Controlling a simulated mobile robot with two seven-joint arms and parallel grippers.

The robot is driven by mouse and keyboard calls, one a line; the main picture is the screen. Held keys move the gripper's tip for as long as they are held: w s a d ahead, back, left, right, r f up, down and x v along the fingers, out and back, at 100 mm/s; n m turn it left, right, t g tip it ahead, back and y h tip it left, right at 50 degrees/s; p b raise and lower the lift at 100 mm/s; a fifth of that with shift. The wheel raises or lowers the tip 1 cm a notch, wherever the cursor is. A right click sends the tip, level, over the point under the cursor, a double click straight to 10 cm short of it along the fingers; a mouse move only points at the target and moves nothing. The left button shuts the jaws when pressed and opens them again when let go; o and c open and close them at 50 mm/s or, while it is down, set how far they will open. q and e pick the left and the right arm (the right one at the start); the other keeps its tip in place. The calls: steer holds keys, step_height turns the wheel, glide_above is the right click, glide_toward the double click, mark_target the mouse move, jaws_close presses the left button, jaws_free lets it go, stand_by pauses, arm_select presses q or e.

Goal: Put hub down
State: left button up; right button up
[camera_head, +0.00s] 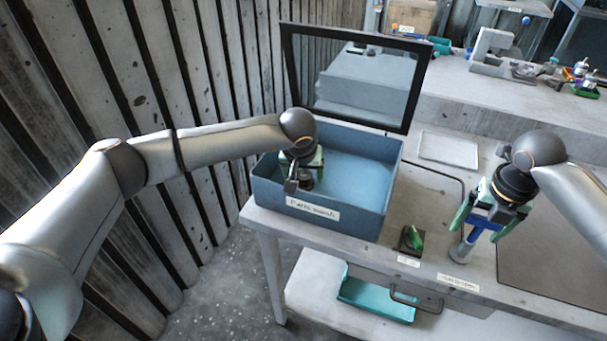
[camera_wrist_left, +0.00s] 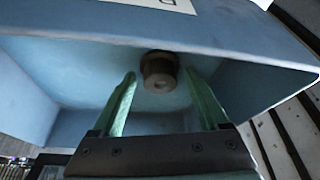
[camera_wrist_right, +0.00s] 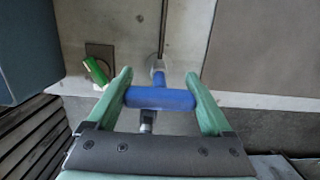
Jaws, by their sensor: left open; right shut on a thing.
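A small brown-grey cylindrical part, which looks like the hub (camera_wrist_left: 159,70), is inside the blue parts wash bin (camera_head: 378,215), near its front wall. My left gripper (camera_head: 305,178) reaches down into the bin. In the left wrist view its green fingers (camera_wrist_left: 163,85) are spread apart, with the hub just beyond and between the tips; I see no finger touching it. The tool's lower end (camera_head: 460,253) is close to the bench top; contact is unclear.
The bin's framed clear lid (camera_head: 289,80) stands open behind it. A green item (camera_head: 416,238) sits on a small dark square on the bench. A pale tray (camera_head: 448,149) lies behind, and a dark mat (camera_head: 550,255) at right. A teal tray (camera_head: 375,298) is on the lower shelf.

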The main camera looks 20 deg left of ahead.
mark_target(486, 216)
arm_select(q)
steer(key=v, duration=1.2)
steer(key=shift+r, duration=0.15)
arm_select(e)
steer(key=shift+r, duration=2.55)
steer(key=o, duration=1.1)
steer(key=shift+f, duration=0.1)
steer(key=shift+f, duration=0.1)
